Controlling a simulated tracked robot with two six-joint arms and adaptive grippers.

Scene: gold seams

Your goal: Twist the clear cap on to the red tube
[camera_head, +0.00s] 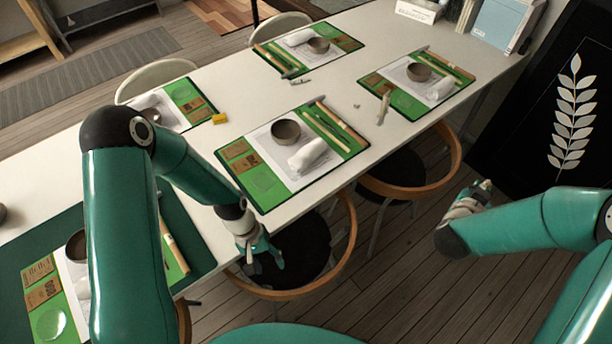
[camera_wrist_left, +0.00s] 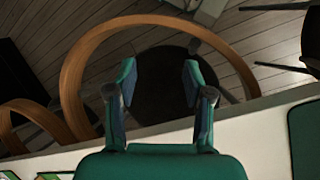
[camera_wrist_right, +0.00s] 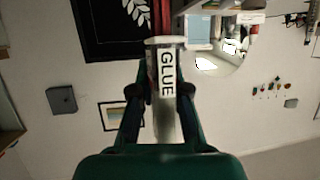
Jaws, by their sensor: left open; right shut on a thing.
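My right gripper (camera_wrist_right: 165,95) is shut on a pale grey tube (camera_wrist_right: 164,118) with a white label reading GLUE. In the head view my right gripper (camera_head: 478,192) is held out over the floor, right of the table. A red strip (camera_wrist_right: 162,18) shows beyond the tube's far end in the right wrist view; I cannot tell whether it belongs to the tube. My left gripper (camera_wrist_left: 158,72) is open and empty. In the head view it hangs beside the table's front edge, above a chair (camera_head: 302,254). I cannot make out a clear cap or a clearly red tube.
The long white table (camera_head: 345,85) bears several green placemats with bowls, rolled white cloths and sticks. A yellow block (camera_head: 219,119), a small pale object (camera_head: 357,105) and a small tube (camera_head: 300,82) lie between mats. Wooden-rimmed chairs (camera_head: 440,165) line the front edge.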

